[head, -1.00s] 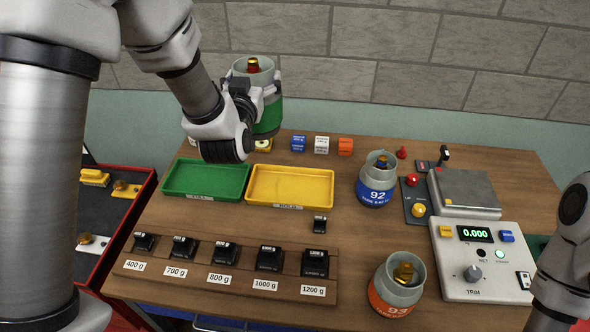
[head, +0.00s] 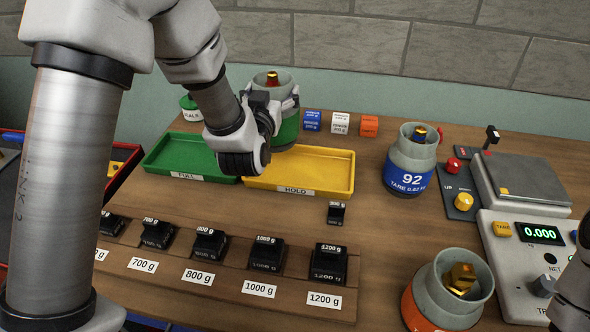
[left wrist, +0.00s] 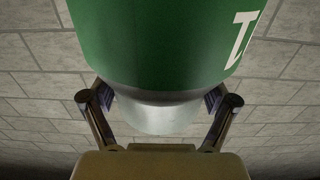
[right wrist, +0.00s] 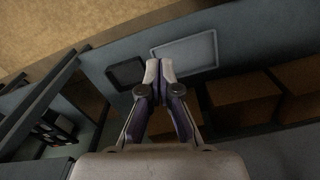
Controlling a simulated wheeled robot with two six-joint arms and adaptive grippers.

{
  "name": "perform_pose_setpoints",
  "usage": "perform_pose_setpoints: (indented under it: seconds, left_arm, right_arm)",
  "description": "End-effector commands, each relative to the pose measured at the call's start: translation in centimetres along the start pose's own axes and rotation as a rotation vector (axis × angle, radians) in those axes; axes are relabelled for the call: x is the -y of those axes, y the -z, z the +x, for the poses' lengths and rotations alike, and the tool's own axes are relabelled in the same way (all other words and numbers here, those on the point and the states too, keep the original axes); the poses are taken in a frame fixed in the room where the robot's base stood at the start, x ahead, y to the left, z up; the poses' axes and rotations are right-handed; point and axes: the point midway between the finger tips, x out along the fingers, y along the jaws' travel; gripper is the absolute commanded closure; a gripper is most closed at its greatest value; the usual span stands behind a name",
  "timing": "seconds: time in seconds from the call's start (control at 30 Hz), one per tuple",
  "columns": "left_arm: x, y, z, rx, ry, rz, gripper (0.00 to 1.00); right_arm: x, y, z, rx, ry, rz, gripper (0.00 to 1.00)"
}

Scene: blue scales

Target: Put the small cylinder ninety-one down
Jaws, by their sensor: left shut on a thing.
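A green cylinder (head: 287,132) with a grey collar and a red-brown valve is upright in my left gripper (head: 272,108), at the back edge of the yellow HOLD tray (head: 345,185). The gripper is shut around its grey collar. The left wrist view shows its green body (left wrist: 155,45) with part of a white marking; the full number is not readable. The cylinder's base is partly hidden, so I cannot tell whether it touches anything. My right gripper (right wrist: 160,72) is shut and empty, pointing at the cabinet's shelves. In the head view only part of the right arm shows.
The green FULL tray (head: 160,165) is left of the yellow one; both look empty. Blue cylinder 92 (head: 408,181) stands to the right, an orange one (head: 430,312) in front. Black weights (head: 328,262) line the front rack. The scale (head: 520,180) is at right. Small cubes (head: 341,122) stand behind.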

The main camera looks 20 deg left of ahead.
Motion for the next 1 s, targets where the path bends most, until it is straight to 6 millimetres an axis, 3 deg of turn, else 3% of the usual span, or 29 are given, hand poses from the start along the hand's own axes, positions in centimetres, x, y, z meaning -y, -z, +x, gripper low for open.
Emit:
perform_pose_setpoints:
  seconds: [0.5,0.9,0.93,0.97,1.0]
  left_arm:
    - [0.0,-8.2,0.0,0.0,-0.001,0.001,0.83]
    - [0.0,-9.3,-0.1,-0.004,-0.001,0.0,0.83]
    - [0.0,-9.4,-0.1,0.001,-0.001,0.0,0.1]
    - [0.0,-9.3,-0.1,0.001,-0.001,0.0,0.0]
    - [0.0,-9.3,-0.1,0.001,-0.001,0.0,0.0]
  right_arm:
    - [0.0,0.0,-1.1,0.0,0.0,0.0,1.0]
    - [0.0,0.0,-0.7,0.0,0.0,0.0,1.0]
    - [0.0,0.0,-0.7,0.0,0.0,0.0,1.0]
    - [0.0,0.0,-0.8,0.0,0.0,0.0,1.0]
    - [0.0,0.0,-0.8,0.0,0.0,0.0,1.0]
